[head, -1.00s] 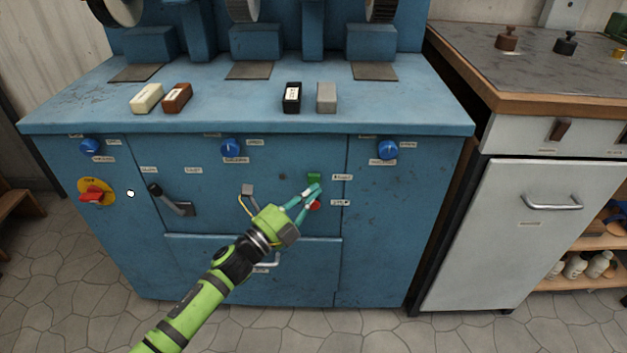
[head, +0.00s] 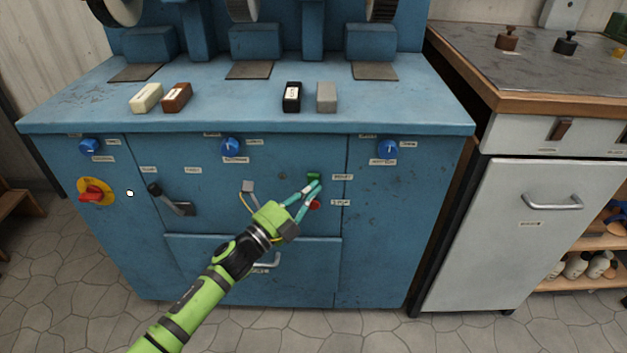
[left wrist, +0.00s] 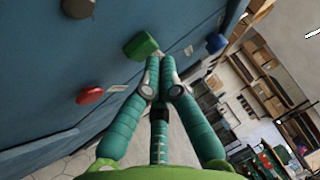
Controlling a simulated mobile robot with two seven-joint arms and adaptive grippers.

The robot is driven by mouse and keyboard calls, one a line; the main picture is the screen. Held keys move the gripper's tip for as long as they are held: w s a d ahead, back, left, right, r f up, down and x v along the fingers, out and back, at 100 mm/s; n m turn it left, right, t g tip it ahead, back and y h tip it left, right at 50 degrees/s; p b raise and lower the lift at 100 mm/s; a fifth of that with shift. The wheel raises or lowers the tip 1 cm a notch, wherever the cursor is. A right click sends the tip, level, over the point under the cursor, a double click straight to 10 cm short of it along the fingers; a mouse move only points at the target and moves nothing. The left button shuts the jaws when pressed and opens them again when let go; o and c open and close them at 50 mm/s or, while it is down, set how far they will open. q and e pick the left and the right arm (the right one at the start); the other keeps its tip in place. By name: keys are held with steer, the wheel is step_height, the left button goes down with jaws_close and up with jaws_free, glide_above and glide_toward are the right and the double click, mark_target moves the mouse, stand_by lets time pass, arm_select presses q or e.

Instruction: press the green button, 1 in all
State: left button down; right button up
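The green button (head: 313,175) is on the front of the blue cabinet, above a red button (head: 314,205). In the left wrist view the green button (left wrist: 141,45) sticks out from the panel right beside the fingertips. My left gripper (head: 318,183) has its teal fingers drawn together at the tips, with nothing seen between them. The fingertips (left wrist: 160,60) overlap the lower edge of the green button in the picture; I cannot tell whether they touch it. My right gripper is out of view.
The red button (left wrist: 90,95) lies close by in the left wrist view. A lever (head: 172,199), a red rotary switch (head: 92,195) and blue knobs (head: 230,147) are on the same front. Several bars, including a black one (head: 292,97), lie on the cabinet top.

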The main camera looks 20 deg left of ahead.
arm_select(q)
steer(key=shift+w+a, duration=0.15)
steer(key=shift+w, duration=0.3)
stand_by(0.3)
steer(key=shift+s, duration=0.1)
steer(key=shift+s+d, duration=0.25)
steer(key=shift+s, duration=0.5)
steer(key=s+p, duration=0.1)
steer(key=s, duration=0.1)
steer(key=s+d+p, duration=0.1)
steer(key=s, duration=0.1)
steer(key=shift+s+d, duration=0.2)
steer(key=shift+s, duration=0.2)
stand_by(0.7)
